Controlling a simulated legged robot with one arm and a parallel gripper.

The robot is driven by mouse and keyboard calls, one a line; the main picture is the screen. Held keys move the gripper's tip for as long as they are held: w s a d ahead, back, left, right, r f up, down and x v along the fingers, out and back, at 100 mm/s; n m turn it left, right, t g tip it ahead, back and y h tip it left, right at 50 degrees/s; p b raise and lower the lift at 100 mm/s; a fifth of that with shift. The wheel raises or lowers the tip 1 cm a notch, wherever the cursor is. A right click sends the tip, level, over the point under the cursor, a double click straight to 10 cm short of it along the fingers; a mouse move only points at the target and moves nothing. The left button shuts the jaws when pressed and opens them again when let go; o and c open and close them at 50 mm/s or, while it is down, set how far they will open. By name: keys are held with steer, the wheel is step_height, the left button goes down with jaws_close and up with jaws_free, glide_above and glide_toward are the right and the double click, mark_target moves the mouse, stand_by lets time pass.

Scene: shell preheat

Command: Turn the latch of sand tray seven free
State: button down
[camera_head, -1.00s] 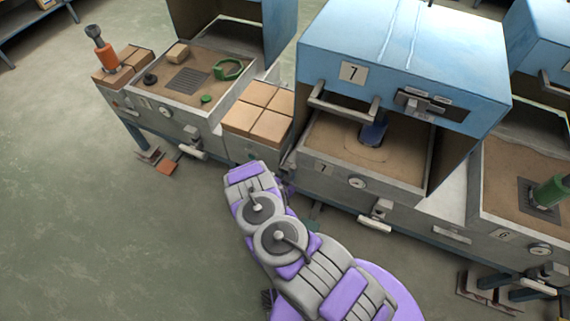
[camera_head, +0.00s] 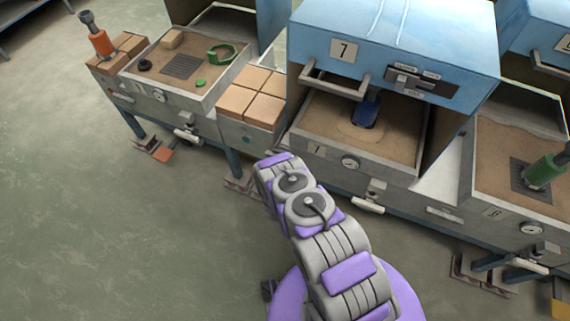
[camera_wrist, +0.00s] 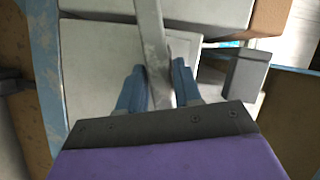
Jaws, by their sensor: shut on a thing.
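My gripper (camera_wrist: 160,88) has two blue fingertips shut on a flat grey bar (camera_wrist: 151,30) in the wrist view. The bar appears to be the latch of tray seven. In the head view my arm ends by the tray's left front corner and hides the gripper and latch.
Several tan blocks (camera_head: 252,100) lie on a ledge left of tray seven. Another sand tray (camera_head: 180,95) stands further left, and tray six (camera_head: 500,205) is at the right. The floor at left is clear.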

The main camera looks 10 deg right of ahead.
steer(key=shift+s+f+m+t+b, duration=0.1)
steer(key=shift+f+m+t+b, duration=0.2)
steer(key=shift+m+b, duration=0.4)
steer(key=shift+f+m+t+b, duration=0.25)
steer(key=shift+m+b, duration=0.2)
steer(key=shift+m, duration=0.35)
steer(key=c, duration=0.9)
jaws_free()
steer(key=shift+d, duration=0.1)
steer(key=shift+r, duration=0.1)
